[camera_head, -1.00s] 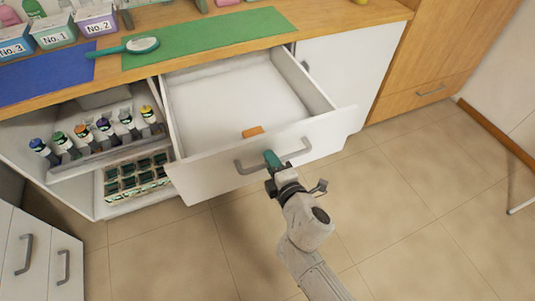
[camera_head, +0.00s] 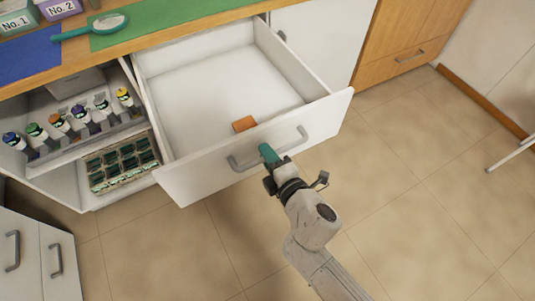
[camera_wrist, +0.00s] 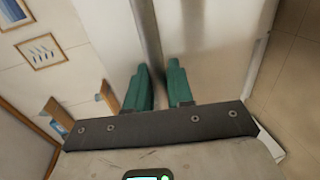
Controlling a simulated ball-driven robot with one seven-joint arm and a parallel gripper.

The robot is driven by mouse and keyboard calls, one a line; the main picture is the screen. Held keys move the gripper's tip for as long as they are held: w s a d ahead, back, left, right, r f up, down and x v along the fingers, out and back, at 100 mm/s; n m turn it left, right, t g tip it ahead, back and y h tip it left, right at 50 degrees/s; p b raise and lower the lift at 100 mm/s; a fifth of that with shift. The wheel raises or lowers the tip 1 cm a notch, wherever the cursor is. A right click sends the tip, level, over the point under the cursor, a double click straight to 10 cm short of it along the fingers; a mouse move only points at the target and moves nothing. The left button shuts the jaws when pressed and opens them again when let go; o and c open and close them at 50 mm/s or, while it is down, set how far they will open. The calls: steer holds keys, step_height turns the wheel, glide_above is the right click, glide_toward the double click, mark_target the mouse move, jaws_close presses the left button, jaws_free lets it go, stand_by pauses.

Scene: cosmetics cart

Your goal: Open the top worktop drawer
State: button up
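The white top drawer (camera_head: 184,182) under the worktop stands well out from the cabinet, its inside in view. Its grey bar handle (camera_head: 303,136) is on the front panel. The exact contact is partly hidden by the fingers. A small orange block (camera_head: 244,123) lies inside the drawer near its front; the rest of the drawer floor looks bare.
The wooden worktop (camera_head: 170,32) holds a green mat, a blue mat and a teal-handled brush or mirror (camera_head: 108,23). Open shelves on the left hold several bottles (camera_head: 80,115) and a tray of dark jars (camera_head: 121,163). A white cabinet (camera_head: 40,255) stands lower left.

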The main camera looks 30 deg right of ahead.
steer(key=shift+o, duration=1.4)
steer(key=b+v, duration=0.1)
steer(key=v, duration=0.9)
steer(key=shift+s+b, duration=0.35)
steer(key=shift+s, duration=0.05)
steer(key=s+d+f+m+g+h+p, duration=0.25)
steer(key=d+m+g+h, duration=0.3)
steer(key=d+m, duration=0.6)
steer(key=s+a+f+m+g+y, duration=0.1)
steer(key=s+f+m+g+y, duration=0.1)
steer(key=s+m+g, duration=0.1)
steer(key=s+a+f+m+g+y+p, duration=0.1)
steer(key=s+f+m+g+y, duration=0.2)
steer(key=s+g, duration=0.3)
steer(key=shift+s+m, duration=0.45)
steer(key=shift+s, duration=0.6)
